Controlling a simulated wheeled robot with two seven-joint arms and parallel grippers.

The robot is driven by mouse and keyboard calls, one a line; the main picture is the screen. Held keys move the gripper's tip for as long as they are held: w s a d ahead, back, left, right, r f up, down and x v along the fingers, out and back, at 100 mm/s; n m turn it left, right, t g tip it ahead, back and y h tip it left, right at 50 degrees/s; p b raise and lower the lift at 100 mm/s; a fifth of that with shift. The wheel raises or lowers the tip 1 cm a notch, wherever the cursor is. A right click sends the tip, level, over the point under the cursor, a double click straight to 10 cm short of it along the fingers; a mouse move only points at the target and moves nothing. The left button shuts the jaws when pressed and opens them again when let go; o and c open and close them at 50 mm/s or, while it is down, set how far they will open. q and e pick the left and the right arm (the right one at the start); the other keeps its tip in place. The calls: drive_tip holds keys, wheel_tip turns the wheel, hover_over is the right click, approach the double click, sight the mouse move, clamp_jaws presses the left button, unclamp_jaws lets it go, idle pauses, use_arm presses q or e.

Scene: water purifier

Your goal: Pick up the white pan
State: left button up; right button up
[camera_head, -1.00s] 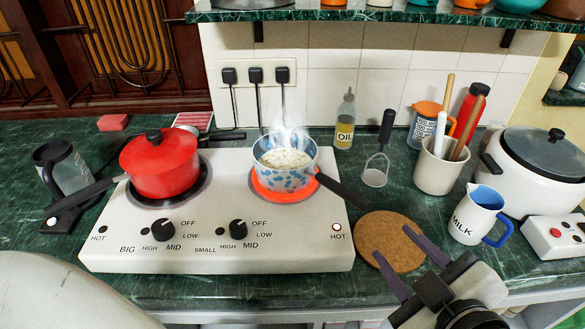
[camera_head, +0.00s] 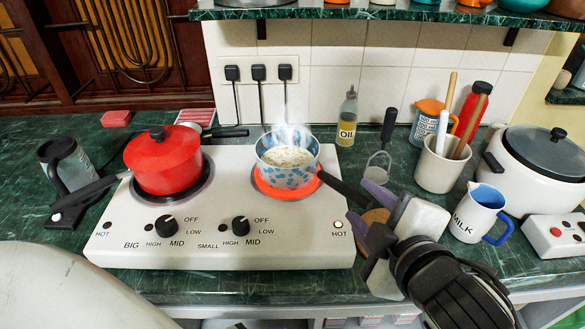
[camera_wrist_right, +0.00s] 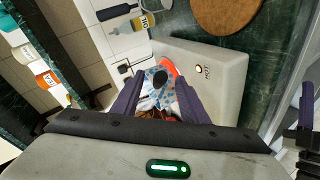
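The white pan with blue spots (camera_head: 287,158) stands on the glowing right burner, steaming, with pale food inside. It also shows in the wrist view (camera_wrist_right: 152,78). Its dark handle (camera_head: 340,187) points toward the lower right. My right gripper (camera_head: 365,206) is open, its purple fingers at the handle's far end. In the wrist view the handle's dark end (camera_wrist_right: 160,77) appears between the two fingers (camera_wrist_right: 158,97). I cannot tell whether they touch it. My left gripper is out of view.
The white stove (camera_head: 215,245) also holds a red lidded pot (camera_head: 160,162). A round cork mat (camera_head: 376,216) lies partly hidden behind my right gripper. A whisk (camera_head: 385,140), utensil crock (camera_head: 440,165), milk jug (camera_head: 478,212) and cooker (camera_head: 510,180) stand to the right. An oil bottle (camera_head: 347,118) stands behind.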

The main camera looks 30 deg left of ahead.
drive_tip(key=shift+x, duration=1.25)
drive_tip(key=c, duration=0.9)
drive_tip(key=shift+r, duration=0.2)
clamp_jaws()
drive_tip(key=shift+r, duration=0.1)
